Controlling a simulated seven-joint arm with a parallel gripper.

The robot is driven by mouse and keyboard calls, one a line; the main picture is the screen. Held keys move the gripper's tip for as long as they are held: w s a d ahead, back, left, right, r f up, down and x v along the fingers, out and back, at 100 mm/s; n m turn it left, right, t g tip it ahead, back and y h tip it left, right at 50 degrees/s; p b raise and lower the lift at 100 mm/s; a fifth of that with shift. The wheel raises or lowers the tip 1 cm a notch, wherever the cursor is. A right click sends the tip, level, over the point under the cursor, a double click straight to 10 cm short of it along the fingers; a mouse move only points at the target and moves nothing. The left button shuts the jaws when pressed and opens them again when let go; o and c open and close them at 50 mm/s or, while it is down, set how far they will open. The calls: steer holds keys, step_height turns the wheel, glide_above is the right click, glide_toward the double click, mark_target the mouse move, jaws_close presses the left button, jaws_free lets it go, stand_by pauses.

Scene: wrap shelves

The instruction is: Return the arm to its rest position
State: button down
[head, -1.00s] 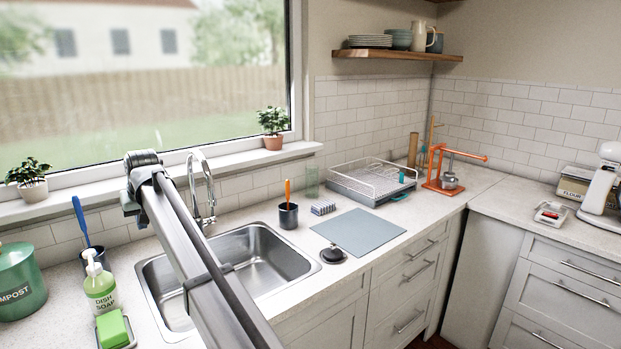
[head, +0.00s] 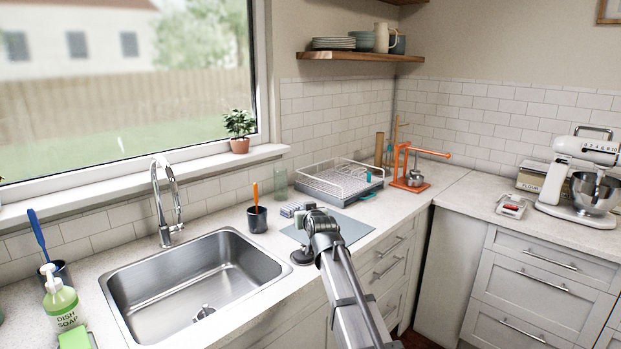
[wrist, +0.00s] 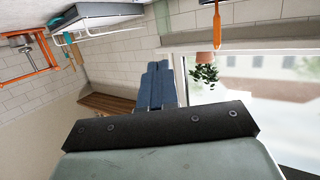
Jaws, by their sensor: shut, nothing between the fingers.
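My gripper (wrist: 160,80) shows in the wrist view as two blue-grey fingers pressed together, with nothing between them. In the head view my arm reaches up from the bottom edge, and its far end appears in front of the grey-blue mat (head: 353,227) on the counter. The fingers are hard to make out there. The wrist picture is turned, with the dish rack (wrist: 95,14) at its top left and the window at its right. No object is held.
The sink (head: 200,285) is left of my arm. A dark cup (head: 257,219) with an orange-handled tool, a dish rack (head: 340,184), an orange stand (head: 400,168) and a stand mixer (head: 585,185) are on the counter. A wooden shelf (head: 350,57) hangs above.

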steer(key=s+d+f+m+h, duration=0.2)
steer(key=d, duration=0.7)
steer(key=s+d+f+m+h, duration=0.1)
steer(key=d+f+h, duration=0.15)
steer(key=d, duration=0.75)
steer(key=s+d+f+g, duration=0.1)
steer(key=s+f+g, duration=0.45)
steer(key=f, duration=1.15)
steer(key=s+f+g, duration=0.2)
steer(key=s+f, duration=0.6)
steer(key=f, duration=0.8)
steer(key=s+f+g, duration=0.7)
steer(key=s+f, duration=1.4)
steer(key=s, duration=0.2)
steer(key=s+f+g, duration=0.3)
steer(key=s, duration=1)
steer(key=s+a+f+g, duration=0.1)
steer(key=s+f+g, duration=0.2)
steer(key=s, duration=1)
steer(key=shift+s+f+g+y, duration=0.15)
steer(key=shift+f+g+y, duration=0.1)
steer(key=shift+g+y, duration=0.25)
